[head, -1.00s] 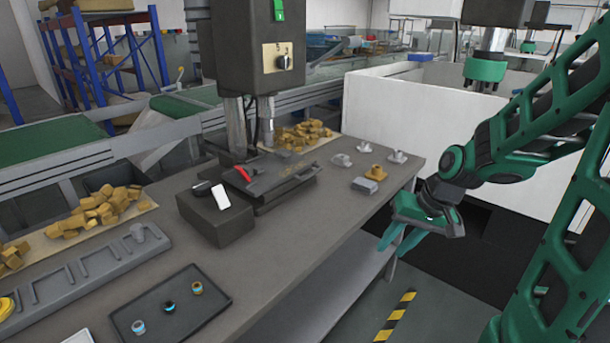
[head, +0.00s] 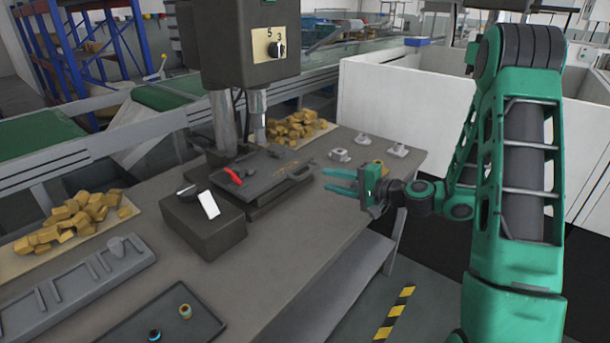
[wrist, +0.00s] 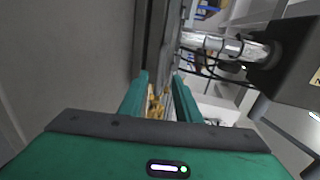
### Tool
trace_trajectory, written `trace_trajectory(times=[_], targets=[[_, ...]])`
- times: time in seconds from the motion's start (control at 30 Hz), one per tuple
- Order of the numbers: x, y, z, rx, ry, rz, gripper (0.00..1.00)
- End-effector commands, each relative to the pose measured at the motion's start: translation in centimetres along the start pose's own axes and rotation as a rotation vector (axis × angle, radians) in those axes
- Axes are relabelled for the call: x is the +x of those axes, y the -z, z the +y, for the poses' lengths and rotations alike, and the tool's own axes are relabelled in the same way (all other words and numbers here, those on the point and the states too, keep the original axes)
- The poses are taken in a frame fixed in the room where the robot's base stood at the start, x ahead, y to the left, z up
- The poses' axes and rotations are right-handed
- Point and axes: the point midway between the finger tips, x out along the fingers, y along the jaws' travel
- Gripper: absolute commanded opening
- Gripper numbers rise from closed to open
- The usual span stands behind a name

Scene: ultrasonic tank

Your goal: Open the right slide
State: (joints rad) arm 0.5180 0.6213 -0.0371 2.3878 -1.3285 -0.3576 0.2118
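A dark flat slide plate (head: 265,172) lies on the machine base under the metal columns, with a small handle-like loop (head: 299,172) at its right end. I cannot tell for sure that this is the right slide. My gripper (head: 325,180) is open and empty, its two green fingers pointing left toward that end, with a small gap left between. In the wrist view my gripper (wrist: 161,85) has its fingers apart, and a dark plate edge (wrist: 158,40) runs ahead of them.
A control box (head: 204,222) with a white switch stands in front of the machine. A red lever (head: 232,175) sits on the plate's left. Small metal fittings (head: 397,150) stand behind my gripper. Yellow pieces (head: 298,125) lie behind the machine. The front right tabletop is clear.

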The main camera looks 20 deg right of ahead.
Motion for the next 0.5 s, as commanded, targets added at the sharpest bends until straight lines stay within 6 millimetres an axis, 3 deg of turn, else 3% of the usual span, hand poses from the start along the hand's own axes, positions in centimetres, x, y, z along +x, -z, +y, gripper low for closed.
trace_trajectory(times=[0.17, 0.5], targets=[[1.8, 0.0, 0.0, -0.001, 0.001, -0.002, 0.30], [7.6, -0.1, 0.0, -0.003, 0.000, -0.003, 0.30]])
